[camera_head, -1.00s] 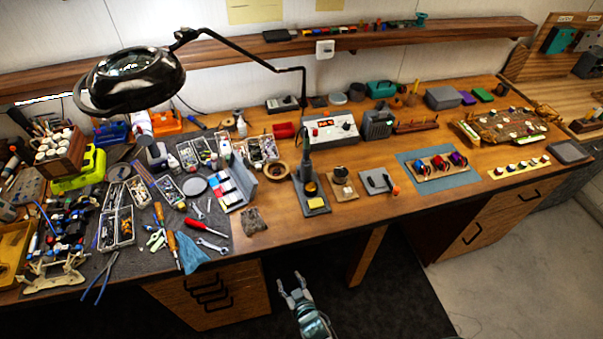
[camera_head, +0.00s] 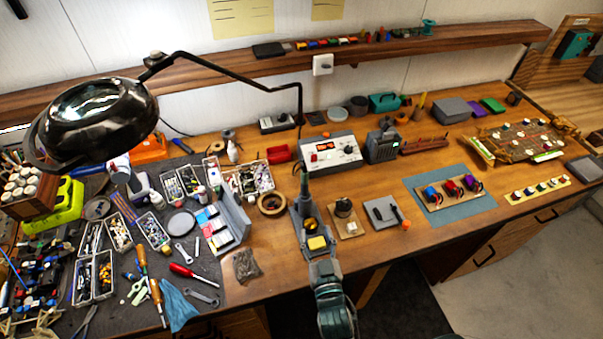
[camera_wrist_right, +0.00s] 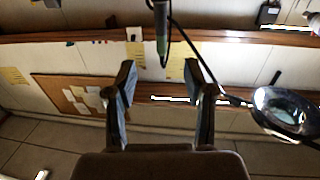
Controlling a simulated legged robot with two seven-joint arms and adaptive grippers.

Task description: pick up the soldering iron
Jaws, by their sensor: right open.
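The soldering iron (camera_head: 304,187) stands upright in its stand (camera_head: 296,212) near the front of the bench, with its green handle up. The stand's base carries a yellow sponge (camera_head: 317,243). My right gripper (camera_head: 322,266) reaches in from the front edge and overlaps the front of the stand. In the right wrist view, the open gripper (camera_wrist_right: 158,68) has its two fingers apart. The iron's green handle (camera_wrist_right: 162,42) appears from the top between the fingertips; I see no contact, and depth is hard to judge. My left gripper is not in view.
A small brown block with a dark knob (camera_head: 344,208) and a grey pad (camera_head: 382,212) stand right of the stand. A tape roll (camera_head: 271,203) is at left. The magnifier lamp (camera_head: 95,115) and its arm hang over the bench. Bare wood lies right of the dark mat.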

